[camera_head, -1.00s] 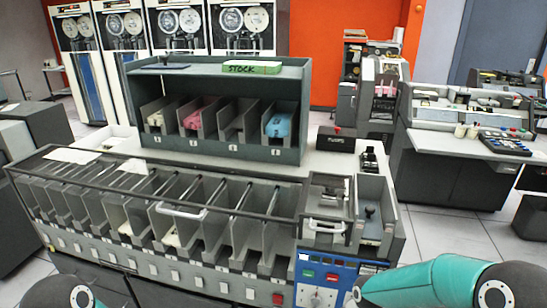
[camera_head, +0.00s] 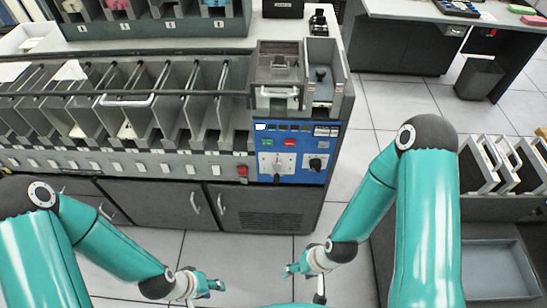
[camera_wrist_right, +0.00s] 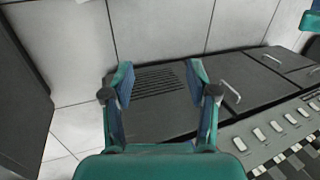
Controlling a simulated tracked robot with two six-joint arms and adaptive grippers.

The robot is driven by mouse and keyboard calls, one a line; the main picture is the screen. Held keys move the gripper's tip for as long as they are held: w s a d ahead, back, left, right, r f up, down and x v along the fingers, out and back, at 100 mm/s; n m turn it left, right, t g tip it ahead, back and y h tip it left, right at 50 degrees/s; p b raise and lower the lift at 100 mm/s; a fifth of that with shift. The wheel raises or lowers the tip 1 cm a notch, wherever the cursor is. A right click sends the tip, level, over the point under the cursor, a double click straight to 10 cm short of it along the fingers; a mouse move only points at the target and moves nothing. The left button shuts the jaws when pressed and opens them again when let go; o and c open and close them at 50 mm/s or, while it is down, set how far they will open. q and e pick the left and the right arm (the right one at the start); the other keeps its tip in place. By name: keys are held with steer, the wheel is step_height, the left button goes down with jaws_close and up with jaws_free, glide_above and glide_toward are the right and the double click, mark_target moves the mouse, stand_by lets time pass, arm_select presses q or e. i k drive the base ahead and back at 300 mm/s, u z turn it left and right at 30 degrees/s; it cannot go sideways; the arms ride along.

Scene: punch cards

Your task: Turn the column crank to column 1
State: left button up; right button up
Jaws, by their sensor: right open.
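The blue control panel (camera_head: 290,172) is on the right end of the grey sorter's front. It carries a pale dial plate with a small knob (camera_head: 277,163) and, to its right, a black knob (camera_head: 316,163). I cannot tell which of them is the column crank, and the markings are too small to read. My right gripper (camera_head: 294,269) is below and in front of the panel, apart from it. In the right wrist view it is open and empty (camera_wrist_right: 160,75), facing the cabinet's vent. My left gripper (camera_head: 215,286) is lower left, touching nothing; its jaw gap is unclear.
A row of card pockets (camera_head: 130,105) with a handled cover bar runs left of the panel. Below are dark cabinet doors (camera_head: 155,205) with handles. A rack with a grey tray (camera_head: 490,268) stands at right. The floor before the machine is clear.

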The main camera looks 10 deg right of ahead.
mark_target(277, 165)
steer(key=z, duration=0.15)
steer(key=k, duration=1.5)
steer(key=u, duration=0.3)
steer(key=i, duration=1.05)
steer(key=z, duration=0.05)
